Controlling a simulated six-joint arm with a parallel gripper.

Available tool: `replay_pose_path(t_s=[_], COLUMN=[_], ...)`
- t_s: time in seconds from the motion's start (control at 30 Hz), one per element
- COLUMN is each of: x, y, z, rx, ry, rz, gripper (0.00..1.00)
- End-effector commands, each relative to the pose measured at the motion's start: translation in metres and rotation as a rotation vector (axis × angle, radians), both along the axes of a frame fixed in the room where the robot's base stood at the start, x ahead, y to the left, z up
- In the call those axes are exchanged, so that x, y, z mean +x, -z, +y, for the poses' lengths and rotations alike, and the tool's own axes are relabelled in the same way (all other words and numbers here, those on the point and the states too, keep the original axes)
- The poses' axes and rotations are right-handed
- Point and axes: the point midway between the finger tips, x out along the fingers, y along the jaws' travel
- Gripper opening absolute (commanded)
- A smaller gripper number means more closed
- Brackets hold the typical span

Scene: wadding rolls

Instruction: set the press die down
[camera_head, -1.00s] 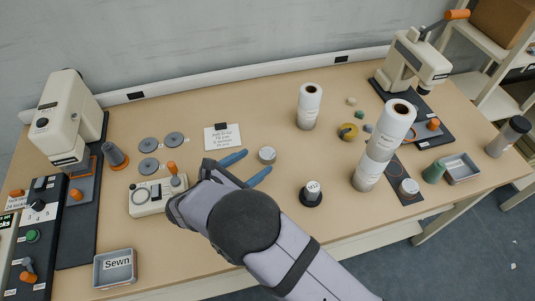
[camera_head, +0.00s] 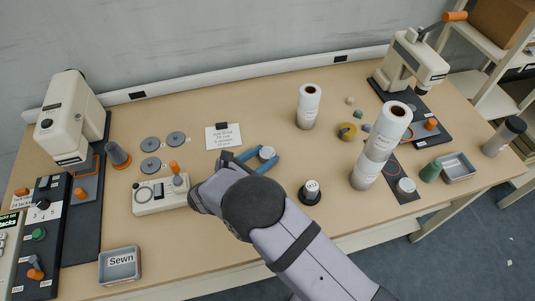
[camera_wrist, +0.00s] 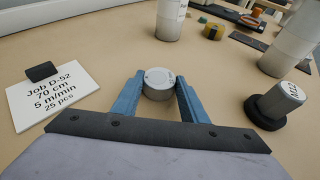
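A small grey-white cylinder (camera_head: 267,153), which I take to be the press die, stands upright on the bare tabletop. My gripper (camera_head: 268,154) has its two blue fingers on either side of it, low over the table. In the wrist view the cylinder (camera_wrist: 158,84) sits between the fingertips (camera_wrist: 160,85), with its round top facing up. The fingers lie very close to its sides. I cannot tell whether they press on it or a narrow gap is left.
A black-based weight (camera_head: 310,192) stands right of my gripper, and a tall white roll (camera_head: 379,150) beyond it. A job card (camera_head: 223,136) lies behind left. Another roll (camera_head: 308,106) stands behind.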

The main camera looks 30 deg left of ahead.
Motion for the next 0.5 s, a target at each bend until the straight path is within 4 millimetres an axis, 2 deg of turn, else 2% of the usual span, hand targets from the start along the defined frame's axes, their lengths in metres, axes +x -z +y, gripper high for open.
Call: replay_pose_path(t_s=[0.03, 0.1, 0.13, 0.17, 0.5], x=[-0.0001, -0.0001, 0.0002, 0.0001, 0.0001], y=[-0.0003, -0.0003, -0.0014, -0.0014, -0.0092], z=[0.0001, 0.0001, 0.0004, 0.0004, 0.0008], rx=[0.0, 0.0, 0.001, 0.001, 0.004], ry=[0.0, 0.0, 0.0, 0.0, 0.001], rz=[0.0, 0.0, -0.002, -0.002, -0.003], gripper=[0.21, 0.07, 0.07, 0.03, 0.03])
